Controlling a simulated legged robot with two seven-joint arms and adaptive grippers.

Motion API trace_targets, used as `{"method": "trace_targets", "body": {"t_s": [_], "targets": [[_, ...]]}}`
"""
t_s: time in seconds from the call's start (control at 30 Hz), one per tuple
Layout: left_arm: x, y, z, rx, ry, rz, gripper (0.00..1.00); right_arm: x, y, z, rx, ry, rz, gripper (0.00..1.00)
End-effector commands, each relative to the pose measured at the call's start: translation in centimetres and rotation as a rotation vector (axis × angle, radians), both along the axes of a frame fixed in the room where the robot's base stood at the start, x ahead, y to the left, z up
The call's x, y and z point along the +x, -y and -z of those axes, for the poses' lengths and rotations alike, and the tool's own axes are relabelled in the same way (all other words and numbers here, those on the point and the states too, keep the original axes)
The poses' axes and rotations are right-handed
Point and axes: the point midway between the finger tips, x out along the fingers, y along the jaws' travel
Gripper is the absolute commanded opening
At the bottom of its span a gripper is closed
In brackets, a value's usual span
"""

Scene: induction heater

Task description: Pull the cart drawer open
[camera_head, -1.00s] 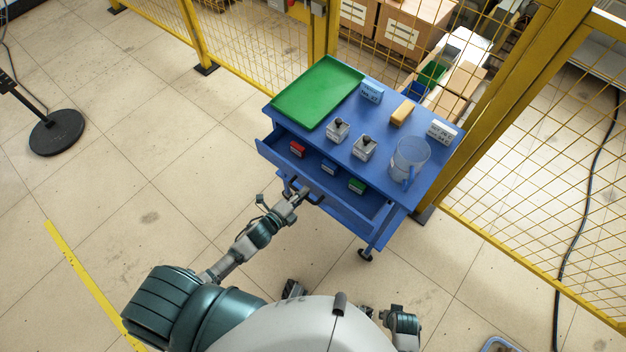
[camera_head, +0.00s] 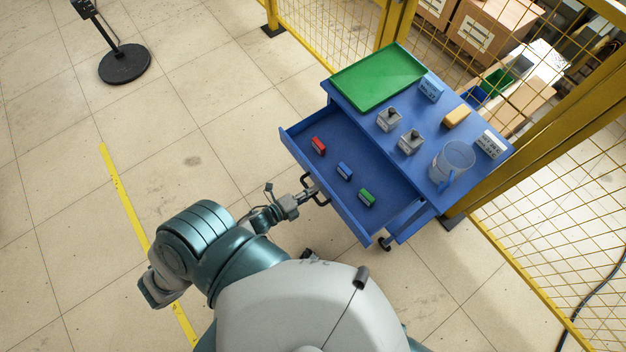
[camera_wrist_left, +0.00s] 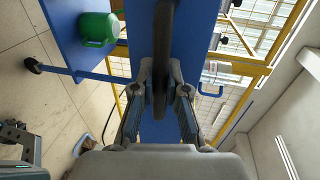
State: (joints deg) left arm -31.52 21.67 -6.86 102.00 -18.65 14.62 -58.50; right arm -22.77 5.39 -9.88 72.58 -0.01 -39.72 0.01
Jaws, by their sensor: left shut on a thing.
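The blue cart (camera_head: 428,180) stands in front of the yellow fence. Its drawer (camera_head: 325,190) is pulled well out toward me. Red (camera_head: 318,145), blue (camera_head: 344,171) and green (camera_head: 367,197) small boxes lie apart inside it. The black drawer handle (camera_head: 316,203) is on the drawer's front. My left gripper (camera_head: 307,194) is at this handle and shut on it. In the left wrist view the dark handle bar (camera_wrist_left: 163,60) runs between the two fingers (camera_wrist_left: 161,95). My right gripper is not visible.
The cart top carries a green tray (camera_head: 378,78), two grey pieces, several small boxes and a clear mug (camera_head: 452,163). The yellow mesh fence (camera_head: 530,235) stands close behind and right of the cart. Open floor lies to the left, with a black round stand base (camera_head: 124,64).

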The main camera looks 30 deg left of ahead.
Motion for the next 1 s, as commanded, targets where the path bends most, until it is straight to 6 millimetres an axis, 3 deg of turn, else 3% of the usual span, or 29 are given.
{"method": "trace_targets", "body": {"t_s": [0.17, 0.2, 0.27, 0.3, 0.67, 1.0], "targets": [[-0.1, -0.1, 0.4, 0.004, -0.009, -0.003, 0.0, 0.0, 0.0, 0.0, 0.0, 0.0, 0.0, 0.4], [-0.1, -0.1, 0.4, 0.004, -0.009, -0.003, 0.23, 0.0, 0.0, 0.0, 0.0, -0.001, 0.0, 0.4], [-0.1, -0.1, 0.4, 0.004, -0.009, -0.003, 0.38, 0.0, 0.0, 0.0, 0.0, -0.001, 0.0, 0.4], [-0.1, -0.1, 0.3, 0.004, -0.008, -0.003, 0.39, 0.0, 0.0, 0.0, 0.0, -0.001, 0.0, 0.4], [-0.7, -0.2, 0.0, 0.001, -0.004, -0.001, 0.39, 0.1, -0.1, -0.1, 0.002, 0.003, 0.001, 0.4], [-7.1, -2.6, -1.2, 0.002, -0.009, -0.002, 0.39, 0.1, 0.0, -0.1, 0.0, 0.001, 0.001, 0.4]]}}
